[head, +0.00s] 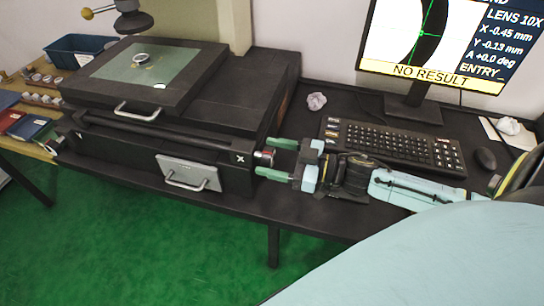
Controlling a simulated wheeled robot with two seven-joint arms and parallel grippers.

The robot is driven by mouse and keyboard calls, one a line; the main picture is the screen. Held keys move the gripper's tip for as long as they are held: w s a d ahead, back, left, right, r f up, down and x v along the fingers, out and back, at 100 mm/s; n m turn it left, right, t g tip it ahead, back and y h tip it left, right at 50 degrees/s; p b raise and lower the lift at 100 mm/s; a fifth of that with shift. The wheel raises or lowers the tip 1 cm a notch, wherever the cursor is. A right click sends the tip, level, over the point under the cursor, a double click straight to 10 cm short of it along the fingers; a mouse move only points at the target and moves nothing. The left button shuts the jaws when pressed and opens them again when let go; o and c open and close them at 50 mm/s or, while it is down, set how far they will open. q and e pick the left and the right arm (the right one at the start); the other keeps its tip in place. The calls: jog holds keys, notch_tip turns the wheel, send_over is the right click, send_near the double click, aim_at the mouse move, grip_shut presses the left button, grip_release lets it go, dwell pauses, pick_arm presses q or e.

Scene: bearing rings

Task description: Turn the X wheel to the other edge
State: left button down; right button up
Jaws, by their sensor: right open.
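The X wheel (264,158) is a small knob with a red and pale end on the right side of the black measuring machine, beside a white X mark (238,158). My right gripper (266,157) reaches in from the right. Its two green fingers are open, one beyond the wheel and one on the near side. The wheel lies between the fingertips; I cannot tell whether either finger touches it. The machine's stage (115,62) carries a metal ring (141,59) on its greenish plate. My left gripper is not in view.
The monitor (435,40) reads X -0.45 mm, Y -0.13 mm and NO RESULT. A keyboard (390,147), mouse (485,159) and crumpled paper (316,101) lie on the black desk. Silver handles (188,183) stick out at the machine's front. A blue bin (72,52) stands at the left.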

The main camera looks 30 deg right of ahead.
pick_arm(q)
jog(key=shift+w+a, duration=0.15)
pick_arm(e)
jog(key=shift+w+a, duration=0.15)
jog(key=shift+w, duration=0.05)
jog(key=c, duration=1)
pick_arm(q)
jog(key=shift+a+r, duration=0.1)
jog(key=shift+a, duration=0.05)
